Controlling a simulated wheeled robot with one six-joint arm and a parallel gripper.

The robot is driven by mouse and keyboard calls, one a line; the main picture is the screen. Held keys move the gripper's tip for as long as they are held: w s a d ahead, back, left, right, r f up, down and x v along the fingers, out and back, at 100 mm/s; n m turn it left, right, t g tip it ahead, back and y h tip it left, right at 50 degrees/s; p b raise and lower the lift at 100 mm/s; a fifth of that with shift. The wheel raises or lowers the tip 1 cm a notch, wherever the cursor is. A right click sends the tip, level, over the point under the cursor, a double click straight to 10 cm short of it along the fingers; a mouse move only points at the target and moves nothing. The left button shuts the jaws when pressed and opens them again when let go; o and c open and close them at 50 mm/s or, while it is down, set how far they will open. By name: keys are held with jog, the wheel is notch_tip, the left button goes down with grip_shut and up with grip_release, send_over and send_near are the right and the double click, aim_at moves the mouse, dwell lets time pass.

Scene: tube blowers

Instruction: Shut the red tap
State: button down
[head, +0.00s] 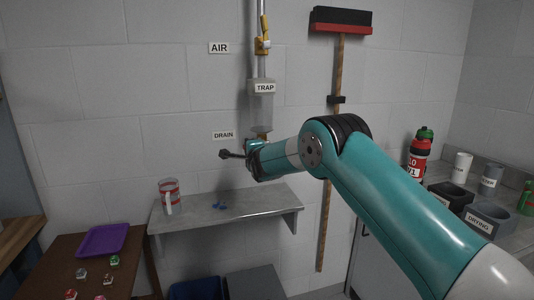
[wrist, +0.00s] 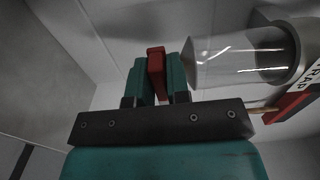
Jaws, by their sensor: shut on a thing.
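The red tap handle (wrist: 156,60) shows in the wrist view as a short red bar between my two teal fingers. My gripper (wrist: 157,75) is shut on it, one finger on each side. In the head view my gripper (head: 256,150) is at the wall just below the trap (head: 262,105), near the DRAIN label (head: 223,135). There the red tap is hidden behind my gripper and wrist. The trap's clear bowl (wrist: 235,60) shows in the wrist view close to the right of my fingers. The tap's exact turn cannot be told.
A grey shelf (head: 260,203) below my gripper bears a red-banded clear jug (head: 169,194) and small blue pieces (head: 219,206). A yellow valve (head: 262,45) is on the pipe above the trap. A broom (head: 334,150) hangs to the right, behind my arm.

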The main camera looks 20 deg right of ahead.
jog(key=shift+f, duration=0.15)
jog(key=c, duration=1.2)
grip_release()
jog(key=shift+o, duration=0.2)
jog(key=s+b, duration=0.6)
jog(key=s, duration=1.1)
jog(key=shift+s+a, duration=0.2)
jog(key=shift+a, duration=0.25)
jog(key=s+a+f+n+g+y, duration=0.1)
jog(key=s+n+g, duration=0.5)
jog(key=s, duration=0.8)
jog(key=s+a+n+g+y, duration=0.2)
jog(key=s+n+g, duration=0.4)
jog(key=s+n, duration=0.5)
jog(key=s+a+f+n+g+y+p, duration=0.1)
jog(key=s+a+n+g, duration=0.3)
jog(key=s, duration=1.3)
jog(key=n+g+y, duration=0.1)
jog(key=n+g, duration=0.1)
jog(key=n, duration=0.2)
jog(key=shift+f, duration=0.3)
